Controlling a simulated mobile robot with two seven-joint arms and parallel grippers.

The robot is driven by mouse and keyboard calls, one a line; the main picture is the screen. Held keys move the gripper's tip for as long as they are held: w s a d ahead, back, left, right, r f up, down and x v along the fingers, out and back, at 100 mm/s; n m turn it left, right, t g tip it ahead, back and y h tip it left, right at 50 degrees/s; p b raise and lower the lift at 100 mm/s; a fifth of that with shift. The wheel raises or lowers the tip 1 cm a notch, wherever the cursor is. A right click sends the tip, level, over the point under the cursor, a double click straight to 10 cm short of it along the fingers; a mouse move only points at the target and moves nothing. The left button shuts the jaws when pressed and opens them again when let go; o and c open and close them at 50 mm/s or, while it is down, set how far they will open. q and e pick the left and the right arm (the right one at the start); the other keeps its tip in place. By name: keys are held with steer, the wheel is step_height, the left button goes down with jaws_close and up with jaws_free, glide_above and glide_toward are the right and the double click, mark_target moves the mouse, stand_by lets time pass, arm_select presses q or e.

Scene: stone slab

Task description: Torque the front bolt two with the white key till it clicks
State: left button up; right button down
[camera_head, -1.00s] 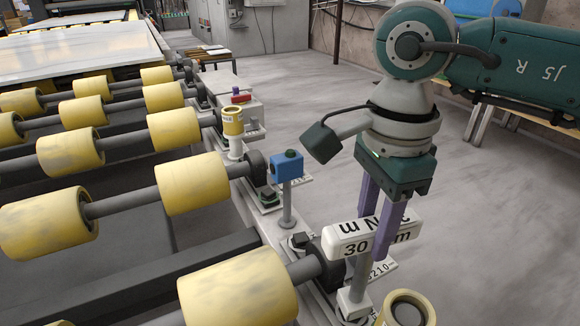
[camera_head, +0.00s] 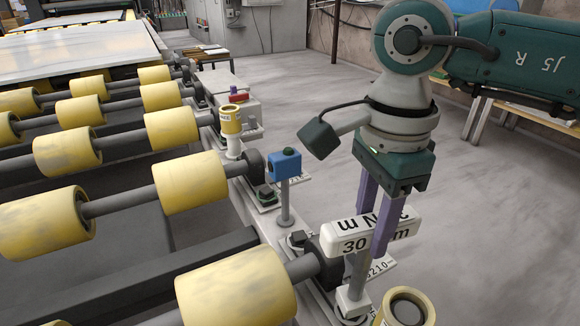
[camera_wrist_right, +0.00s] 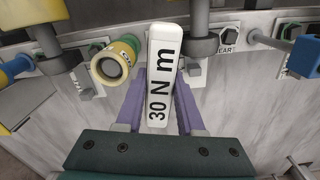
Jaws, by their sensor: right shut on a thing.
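My right gripper (camera_head: 373,232) is shut on the key's head, with one purple finger on each side. In the right wrist view the white key (camera_wrist_right: 161,70) fills the space between the fingers (camera_wrist_right: 159,105) and hides what is under it. My left gripper is out of view.
A blue key (camera_head: 285,165) stands on its own post behind the white one. A yellow cylinder (camera_head: 230,120) stands farther back. A hollow yellow cylinder (camera_head: 425,309) is close by at bottom right. Yellow rollers (camera_head: 235,292) line the left. The floor behind is clear.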

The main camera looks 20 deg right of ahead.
steer(key=shift+f+b, duration=0.7)
steer(key=shift+f, duration=0.1)
steer(key=shift+r+m, duration=0.1)
steer(key=shift+m, duration=0.5)
steer(key=m+p, duration=0.2)
steer(key=m, duration=0.4)
steer(key=m+p, duration=0.2)
steer(key=m, duration=0.4)
steer(key=shift+r+m, duration=0.1)
steer(key=shift+m, duration=0.6)
steer(key=shift+r+p, duration=1.6)
steer(key=shift+p, duration=0.15)
steer(key=shift+r, duration=0.1)
